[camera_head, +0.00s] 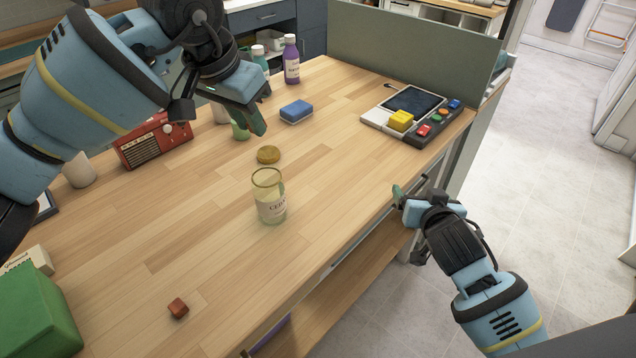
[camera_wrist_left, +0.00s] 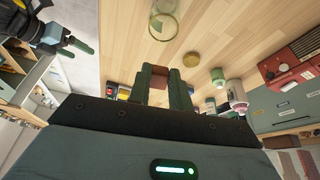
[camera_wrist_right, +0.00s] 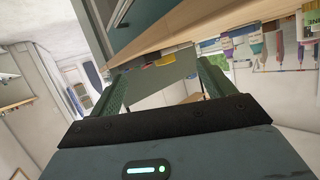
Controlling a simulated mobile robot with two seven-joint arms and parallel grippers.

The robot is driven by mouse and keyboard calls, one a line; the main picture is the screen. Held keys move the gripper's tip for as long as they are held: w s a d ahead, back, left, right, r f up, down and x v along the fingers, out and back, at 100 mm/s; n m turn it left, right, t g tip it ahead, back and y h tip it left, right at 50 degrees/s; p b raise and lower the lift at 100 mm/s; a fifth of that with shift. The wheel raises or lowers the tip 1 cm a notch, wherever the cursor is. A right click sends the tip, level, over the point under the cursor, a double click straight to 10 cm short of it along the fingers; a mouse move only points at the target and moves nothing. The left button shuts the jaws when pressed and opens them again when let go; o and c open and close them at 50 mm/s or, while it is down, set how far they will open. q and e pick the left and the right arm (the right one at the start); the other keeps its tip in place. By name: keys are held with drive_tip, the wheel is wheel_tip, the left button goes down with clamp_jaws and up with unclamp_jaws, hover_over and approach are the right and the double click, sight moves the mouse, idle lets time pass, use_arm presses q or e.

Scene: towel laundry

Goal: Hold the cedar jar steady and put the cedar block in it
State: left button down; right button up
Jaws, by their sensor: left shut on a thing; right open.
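The cedar jar (camera_head: 270,205) is clear glass with a label and stands upright and open on the wooden table. Its rim also shows in the left wrist view (camera_wrist_left: 163,22). My left gripper (camera_head: 256,122) is above the table, behind and left of the jar. In the left wrist view it is shut on a reddish-brown block (camera_wrist_left: 158,77), which the head view hides. A similar reddish-brown cube (camera_head: 178,308) lies on the table at the front left. My right gripper (camera_head: 398,192) is open and empty by the table's right edge, apart from the jar.
A round yellow-brown lid (camera_head: 268,155) lies behind the jar. A blue sponge (camera_head: 296,111), a red radio (camera_head: 155,140), bottles (camera_head: 291,60) and a button console (camera_head: 415,115) stand farther back. A green box (camera_head: 38,308) is at front left. The table around the jar is clear.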

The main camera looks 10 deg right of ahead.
drive_tip(key=w+a+r+n+y, duration=0.1)
drive_tip(key=a+n+y, duration=0.1)
drive_tip(key=a, duration=0.1)
drive_tip(key=w+a+r+n+y, duration=0.1)
drive_tip(key=a+r+y, duration=0.1)
drive_tip(key=a, duration=0.2)
drive_tip(key=w+a+r+n+y, duration=0.1)
drive_tip(key=a+r+n+y, duration=0.1)
drive_tip(key=a, duration=0.1)
drive_tip(key=shift+a+r+n, duration=0.2)
drive_tip(key=shift+a+n, duration=0.1)
drive_tip(key=shift+a, duration=0.1)
drive_tip(key=s+a+r+n+g+y, duration=0.2)
drive_tip(key=a+r+n+y, duration=0.1)
drive_tip(key=a+n+y, duration=0.3)
drive_tip(key=n+g+y, duration=0.2)
drive_tip(key=n+g, duration=0.1)
approach(279, 185)
drive_tip(key=w, duration=0.1)
drive_tip(key=shift+a+f, duration=0.1)
drive_tip(key=shift+a, duration=0.35)
drive_tip(key=shift+a, duration=0.1)
drive_tip(key=x, duration=1.2)
drive_tip(key=shift+f, duration=0.25)
drive_tip(key=shift+d, duration=0.2)
drive_tip(key=c, duration=1.2)
